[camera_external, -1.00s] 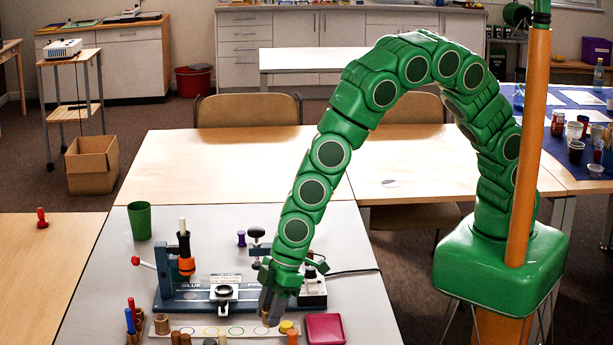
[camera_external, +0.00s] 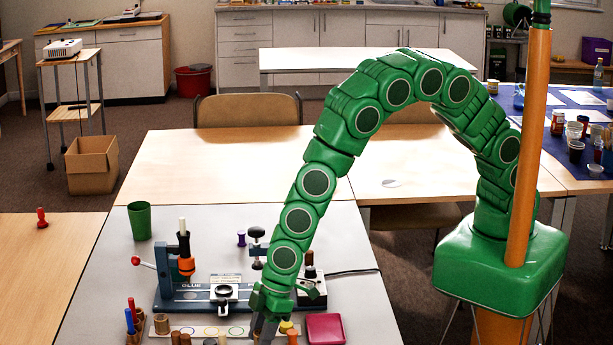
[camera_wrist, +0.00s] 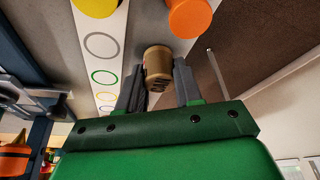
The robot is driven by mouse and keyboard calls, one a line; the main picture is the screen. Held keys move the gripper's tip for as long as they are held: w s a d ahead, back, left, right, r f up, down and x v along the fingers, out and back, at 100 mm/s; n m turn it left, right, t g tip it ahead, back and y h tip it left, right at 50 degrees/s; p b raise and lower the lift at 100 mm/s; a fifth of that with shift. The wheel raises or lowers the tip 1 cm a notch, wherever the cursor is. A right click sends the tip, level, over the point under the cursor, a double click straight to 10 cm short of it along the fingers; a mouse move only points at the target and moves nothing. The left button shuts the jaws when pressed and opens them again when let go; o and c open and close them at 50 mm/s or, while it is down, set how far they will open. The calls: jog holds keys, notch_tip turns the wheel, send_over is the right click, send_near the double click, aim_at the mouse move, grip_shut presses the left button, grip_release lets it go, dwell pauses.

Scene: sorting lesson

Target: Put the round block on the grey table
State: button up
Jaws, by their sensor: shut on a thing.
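In the wrist view a brown-gold round block (camera_wrist: 158,65) sits between the two dark fingers of my gripper (camera_wrist: 158,85), which is shut on it. In the external view my gripper (camera_external: 266,325) is low over the front part of the grey table (camera_external: 362,300), by the strip with coloured rings. The held block cannot be made out there. Whether it touches the table is unclear.
A pink-red box (camera_external: 325,328) lies to the right. A blue press (camera_external: 205,292) and a green cup (camera_external: 139,221) stand behind.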

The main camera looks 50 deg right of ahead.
jog(key=shift+f, duration=0.15)
jog(key=o, duration=1.1)
jog(key=v, duration=1.2)
jog(key=shift+d+r, duration=0.1)
jog(key=shift+r, duration=0.1)
